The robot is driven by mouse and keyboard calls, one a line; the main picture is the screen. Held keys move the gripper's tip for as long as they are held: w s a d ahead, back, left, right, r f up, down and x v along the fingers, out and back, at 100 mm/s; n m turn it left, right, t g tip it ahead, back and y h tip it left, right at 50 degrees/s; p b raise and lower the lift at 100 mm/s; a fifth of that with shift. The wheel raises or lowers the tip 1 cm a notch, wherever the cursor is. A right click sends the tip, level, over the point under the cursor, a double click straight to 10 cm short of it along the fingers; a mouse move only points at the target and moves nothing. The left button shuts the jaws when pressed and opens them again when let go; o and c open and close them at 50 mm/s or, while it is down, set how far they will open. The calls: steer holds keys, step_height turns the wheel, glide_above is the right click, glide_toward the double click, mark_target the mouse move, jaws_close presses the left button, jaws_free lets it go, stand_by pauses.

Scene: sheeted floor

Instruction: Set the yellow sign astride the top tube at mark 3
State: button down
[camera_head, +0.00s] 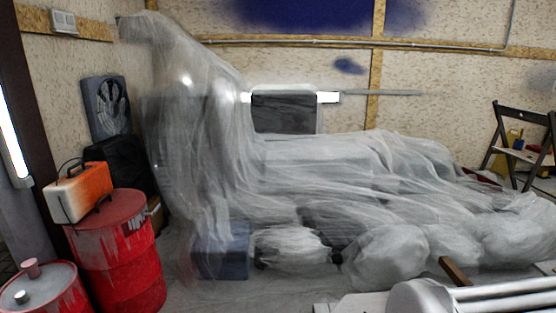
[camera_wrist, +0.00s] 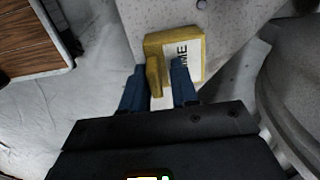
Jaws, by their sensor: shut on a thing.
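My gripper (camera_wrist: 156,82) has blue fingers and shows in the wrist view, shut on the yellow sign. The yellow sign (camera_wrist: 159,44) has a thick yellow edge and a white face with dark letters, only partly readable. A yellow part of it stands between the fingers. A pale speckled surface lies below and behind the sign; I cannot tell whether they touch. I cannot make out the top tube or mark 3 in either view. The gripper and the sign are not seen in the head view.
A brown wood-panelled thing (camera_wrist: 32,42) stands at the wrist view's left. In the head view, red drums (camera_head: 115,255) stand left, one bearing an orange and white case (camera_head: 78,192). Plastic sheeting (camera_head: 330,170) covers large shapes ahead. A dark folding chair (camera_head: 520,150) stands right.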

steer(key=shift+s+r+p, duration=0.15)
steer(key=shift+r+p, duration=1.3)
steer(key=shift+p, duration=0.2)
steer(key=shift+s+r+p, duration=0.15)
steer(key=shift+r+p, duration=1.25)
steer(key=shift+p, duration=0.2)
